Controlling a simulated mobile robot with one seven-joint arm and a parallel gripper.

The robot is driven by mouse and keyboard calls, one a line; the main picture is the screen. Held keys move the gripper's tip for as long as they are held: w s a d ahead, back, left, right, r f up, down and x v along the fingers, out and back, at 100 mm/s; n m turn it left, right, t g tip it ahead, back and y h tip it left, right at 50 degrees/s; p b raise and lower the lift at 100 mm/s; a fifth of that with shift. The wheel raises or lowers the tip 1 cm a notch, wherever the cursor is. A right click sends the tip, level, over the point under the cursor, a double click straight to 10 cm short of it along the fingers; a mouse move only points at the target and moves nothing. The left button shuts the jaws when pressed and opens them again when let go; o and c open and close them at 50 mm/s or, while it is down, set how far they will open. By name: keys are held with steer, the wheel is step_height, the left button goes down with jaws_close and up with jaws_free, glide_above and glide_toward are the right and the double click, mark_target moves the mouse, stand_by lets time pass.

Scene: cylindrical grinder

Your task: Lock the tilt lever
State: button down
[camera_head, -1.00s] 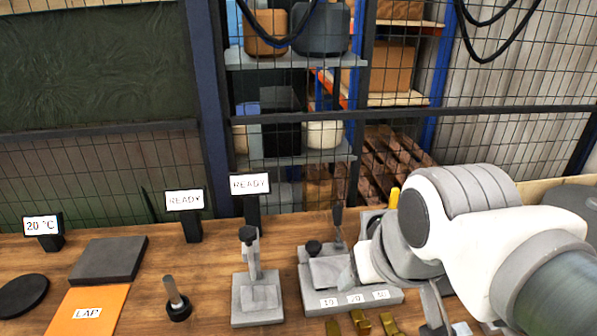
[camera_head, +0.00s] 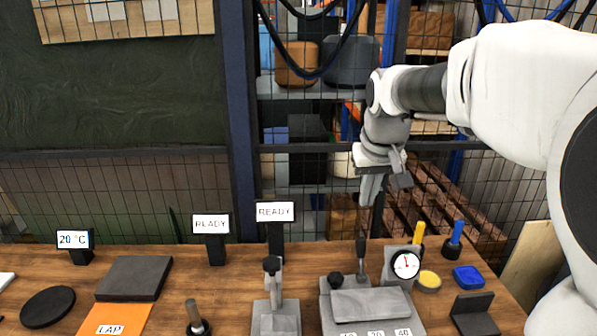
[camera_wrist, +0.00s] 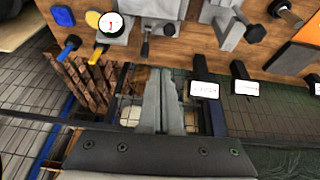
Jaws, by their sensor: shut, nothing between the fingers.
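The tilt fixture (camera_head: 372,306) is a grey block with a tilted plate on top and number labels along its front. A dark upright lever (camera_head: 361,258) stands at its back, and a black knob (camera_head: 334,280) sits at its left. My gripper (camera_head: 368,203) is above and behind the lever, fingers pointing down, shut and empty, apart from the lever as far as I can tell. In the wrist view the shut fingers (camera_wrist: 161,72) point toward the bench edge, with the lever (camera_wrist: 145,44) just beyond the tips. The fixture's lower front is cut off in the head view.
A dial gauge (camera_head: 406,265) stands right of the fixture, with yellow- and blue-handled tools behind it. A grey stand (camera_head: 276,312) is on the left. READY signs (camera_head: 275,212) line the back edge. A mesh fence rises behind the bench.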

steer(key=p, duration=0.1)
glide_above(361, 258)
steer(key=s+a, duration=0.3)
step_height(361, 258, down, 6)
steer(key=w+d+f+g+p, duration=0.1)
steer(key=w+d+f, duration=0.2)
steer(key=w+f, duration=0.7)
steer(key=shift+d+f, duration=0.3)
steer(key=shift+f, duration=0.55)
step_height(361, 258, down, 8)
steer(key=s+p, duration=0.1)
steer(key=shift+s, duration=0.2)
